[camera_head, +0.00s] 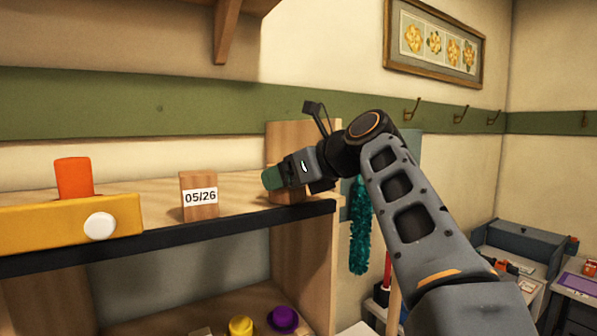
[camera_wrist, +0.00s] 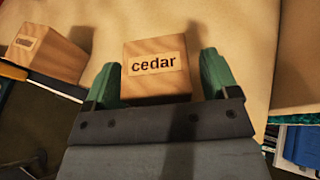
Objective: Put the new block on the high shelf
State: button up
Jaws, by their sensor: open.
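A wooden block (camera_wrist: 155,82) with a label reading "cedar" sits between the two green fingers of my gripper (camera_wrist: 160,72) in the wrist view. The fingers are open, one on each side, with gaps to the block. In the head view my gripper (camera_head: 271,179) is over the right end of a wooden shelf board, and partly hides this block (camera_head: 288,197). A second wooden block (camera_head: 199,208) labelled "05/26" stands to its left; a similar labelled block (camera_wrist: 42,55) shows at left in the wrist view. A higher wooden shelf (camera_head: 120,6) on a bracket is at the top left.
The blocks stand on a black-edged shelf board (camera_head: 235,220), beside a yellow box-like object (camera_head: 70,220) and an orange piece (camera_head: 74,178). Yellow (camera_head: 241,326) and purple (camera_head: 283,319) items are below. An upright wooden panel (camera_head: 298,135) stands behind my gripper. A teal duster (camera_head: 360,235) hangs right.

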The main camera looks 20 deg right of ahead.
jog(key=v, duration=1.2)
jog(key=shift+r, duration=0.3)
jog(key=shift+d, duration=0.1)
